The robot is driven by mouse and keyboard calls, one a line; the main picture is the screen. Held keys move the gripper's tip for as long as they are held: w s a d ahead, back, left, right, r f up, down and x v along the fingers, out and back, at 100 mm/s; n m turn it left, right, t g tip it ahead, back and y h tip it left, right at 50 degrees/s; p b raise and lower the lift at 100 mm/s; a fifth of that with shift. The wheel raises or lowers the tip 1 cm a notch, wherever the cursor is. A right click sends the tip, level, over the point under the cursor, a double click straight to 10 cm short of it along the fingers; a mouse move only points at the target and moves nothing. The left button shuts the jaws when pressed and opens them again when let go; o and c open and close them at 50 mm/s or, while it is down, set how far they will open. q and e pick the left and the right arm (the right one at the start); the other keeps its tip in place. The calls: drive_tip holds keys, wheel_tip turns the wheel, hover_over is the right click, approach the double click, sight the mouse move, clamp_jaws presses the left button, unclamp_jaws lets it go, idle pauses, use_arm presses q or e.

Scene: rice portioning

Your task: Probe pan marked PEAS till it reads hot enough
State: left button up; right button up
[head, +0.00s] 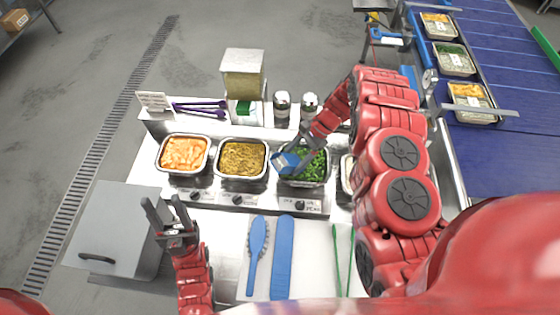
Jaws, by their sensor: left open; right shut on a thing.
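The pan of green peas (322,181) sits third from the left in the row of hot wells. A small label with a dark knob is on the panel below it, too small to read surely. My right gripper (298,158) is shut on a blue probe (284,161) at the left side of this pan. The probe's tip is hidden or too small to see, so I cannot tell whether it is in the peas. No reading can be made out. My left gripper (166,214) is open and empty, left of the white board and away from the pans.
Pans of orange food (184,154) and yellow-brown food (242,157) stand to the left. My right arm partly covers a fourth pan (347,174). A blue conveyor (500,150) with filled trays runs at right.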

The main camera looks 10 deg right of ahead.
wheel_tip(320, 180, up, 8)
drive_tip(key=shift+w+r+p, duration=0.1)
drive_tip(key=shift+r+p, duration=0.15)
drive_tip(key=shift+p, duration=0.8)
drive_tip(key=shift+r, duration=0.4)
